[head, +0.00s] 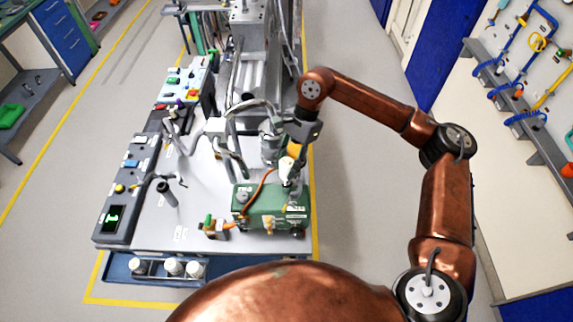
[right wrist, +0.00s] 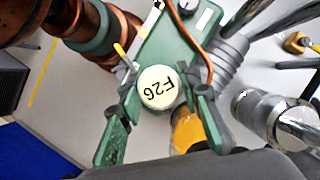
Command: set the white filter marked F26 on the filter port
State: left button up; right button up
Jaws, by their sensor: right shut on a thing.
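The white round filter marked F26 (right wrist: 160,88) is between the two green fingers of my right gripper (right wrist: 157,92), which is shut on it. The mark faces the right wrist camera. In the head view my right gripper (head: 293,153) holds the filter (head: 287,170) at the far edge of the green pump box (head: 265,208). The green box also shows beyond the filter in the right wrist view (right wrist: 178,48). I cannot make out the filter port, and cannot tell whether the filter touches anything beneath it. My left gripper is not in view.
Metal pipes (head: 250,107) stand close behind the gripper, and an orange cable (head: 262,184) runs over the green box. Several white capped pieces (head: 172,267) sit in a blue tray (head: 225,268) at the front.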

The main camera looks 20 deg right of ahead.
jog(key=o, duration=1.4)
jog(key=v, duration=1.2)
